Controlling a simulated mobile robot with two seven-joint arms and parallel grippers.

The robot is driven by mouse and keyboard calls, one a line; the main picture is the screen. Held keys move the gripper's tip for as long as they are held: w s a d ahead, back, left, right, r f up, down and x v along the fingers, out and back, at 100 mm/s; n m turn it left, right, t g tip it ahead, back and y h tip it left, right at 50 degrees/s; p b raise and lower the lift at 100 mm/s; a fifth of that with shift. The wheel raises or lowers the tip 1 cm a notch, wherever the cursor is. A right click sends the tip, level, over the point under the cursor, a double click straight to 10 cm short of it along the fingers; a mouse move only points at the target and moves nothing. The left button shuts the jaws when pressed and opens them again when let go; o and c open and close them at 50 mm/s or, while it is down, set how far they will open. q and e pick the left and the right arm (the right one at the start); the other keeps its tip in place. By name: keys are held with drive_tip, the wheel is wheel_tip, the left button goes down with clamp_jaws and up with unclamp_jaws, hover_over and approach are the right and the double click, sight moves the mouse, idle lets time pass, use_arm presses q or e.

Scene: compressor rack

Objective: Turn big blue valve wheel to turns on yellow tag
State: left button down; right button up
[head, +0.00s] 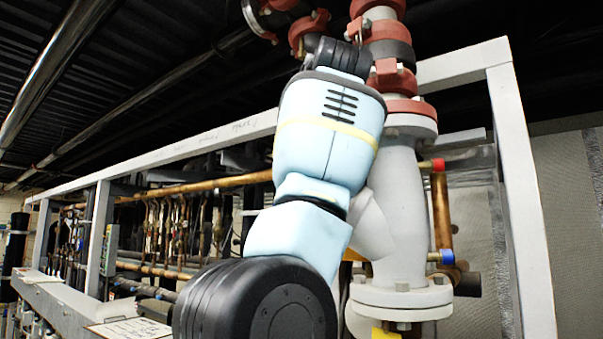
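No big blue valve wheel shows in the head view. One of my arms, light blue with black joints, rises from the bottom and covers part of the valve. Its black wrist end is near the red pipe fittings. No gripper fingers are visible, and my other arm is not in view.
Red flanges (402,82) top the valve. Small red (438,165) and blue (440,257) caps stick out at its right, beside a copper pipe (441,210). A white frame (520,190) surrounds it. A paper sheet (130,329) lies at bottom left.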

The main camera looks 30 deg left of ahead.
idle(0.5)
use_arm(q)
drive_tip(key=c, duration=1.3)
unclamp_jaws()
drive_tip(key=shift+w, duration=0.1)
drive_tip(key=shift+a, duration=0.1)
